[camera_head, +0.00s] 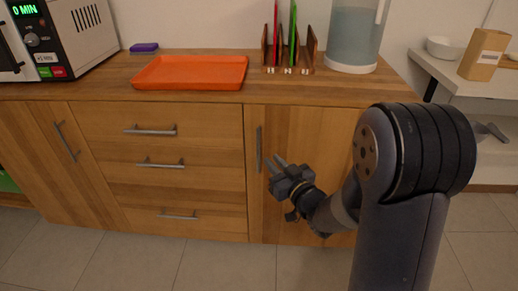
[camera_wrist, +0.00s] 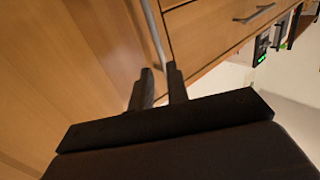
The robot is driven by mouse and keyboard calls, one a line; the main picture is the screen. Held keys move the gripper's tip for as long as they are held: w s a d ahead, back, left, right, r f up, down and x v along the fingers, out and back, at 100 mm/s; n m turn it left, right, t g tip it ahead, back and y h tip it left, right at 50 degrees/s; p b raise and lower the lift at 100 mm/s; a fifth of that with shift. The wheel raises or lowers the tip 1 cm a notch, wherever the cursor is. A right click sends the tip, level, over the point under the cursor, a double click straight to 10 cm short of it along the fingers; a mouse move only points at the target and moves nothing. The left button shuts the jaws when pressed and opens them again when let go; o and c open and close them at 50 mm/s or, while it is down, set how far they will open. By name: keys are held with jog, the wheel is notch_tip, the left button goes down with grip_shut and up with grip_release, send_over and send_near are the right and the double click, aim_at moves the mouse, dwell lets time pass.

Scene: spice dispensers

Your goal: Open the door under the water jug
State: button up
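The water jug (camera_head: 354,35) stands on the right end of the wooden counter. Below it is a shut wooden cabinet door (camera_head: 312,140) with a vertical metal handle (camera_head: 258,149) near its left edge. My gripper (camera_head: 274,163) is in front of the door, by the lower part of the handle. In the wrist view the two dark fingers (camera_wrist: 160,78) are apart, and the handle (camera_wrist: 154,32) runs down toward the gap between their tips. I cannot tell whether the handle is between the fingers. My arm covers the door's lower right part.
Drawers (camera_head: 160,148) with horizontal handles are left of the door. On the counter are an orange tray (camera_head: 191,72), a rack (camera_head: 288,66) with red and green boards, and a microwave (camera_head: 62,36). A lower shelf (camera_head: 450,75) is at right. The floor (camera_head: 225,265) in front looks clear.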

aim_at(259, 147)
jog(key=b+x, duration=0.1)
jog(key=x, duration=0.8)
jog(key=shift+w, duration=0.15)
grip_shut()
